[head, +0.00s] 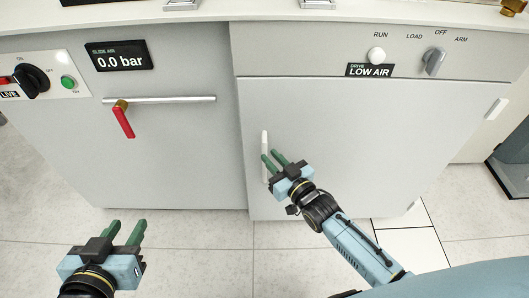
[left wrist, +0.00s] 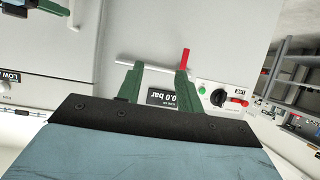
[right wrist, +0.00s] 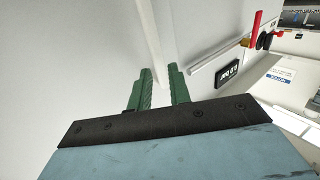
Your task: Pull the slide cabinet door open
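The cabinet door (head: 340,150) on the right of the head view is a light grey panel and looks closed. Its upright white handle (head: 265,140) is near its left edge. My right gripper (head: 270,156) is at the handle, its green fingers apart with a gap between them. In the right wrist view the white handle (right wrist: 152,35) runs down toward the gap between the fingers (right wrist: 162,72). I cannot tell whether they touch it. My left gripper (head: 127,228) is open and empty, low at the left, away from the cabinet.
The left panel (head: 180,150) carries a horizontal bar (head: 175,99), a red lever (head: 123,122) and a "0.0 bar" display (head: 120,56). A knob (head: 434,61) and a "LOW AIR" display (head: 370,70) are above the door. Tiled floor (head: 210,245) lies open in front.

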